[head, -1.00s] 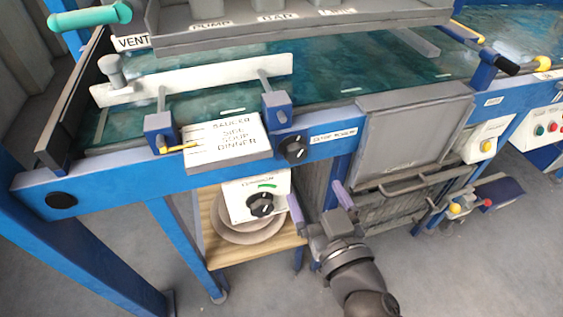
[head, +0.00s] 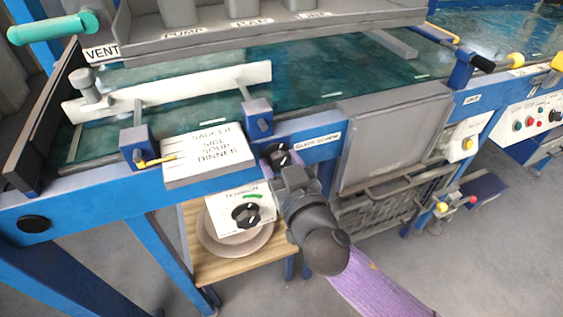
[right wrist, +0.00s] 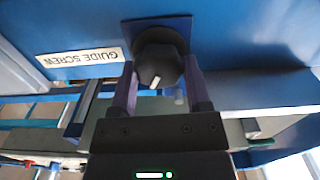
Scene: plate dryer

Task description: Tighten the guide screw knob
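The guide screw knob (head: 277,154) is black and sits on the blue front rail, left of its white "GUIDE SCREW" label (head: 318,141). In the right wrist view the knob (right wrist: 158,58) has a white pointer mark and stands on a dark blue plate. My right gripper (head: 284,160) is at the knob and partly covers it in the head view. In the right wrist view its two purple fingers (right wrist: 160,75) are spread apart, one on each side of the knob's near end. I cannot tell whether they touch it. My left gripper is not in view.
A white saucer/side/soup/dinner scale plate (head: 208,157) is left of the knob. Below it is a white panel with a black dial (head: 246,215), close to my right wrist. A grey hatch (head: 392,137) is on the right. Plates (head: 230,247) lie on a wooden shelf.

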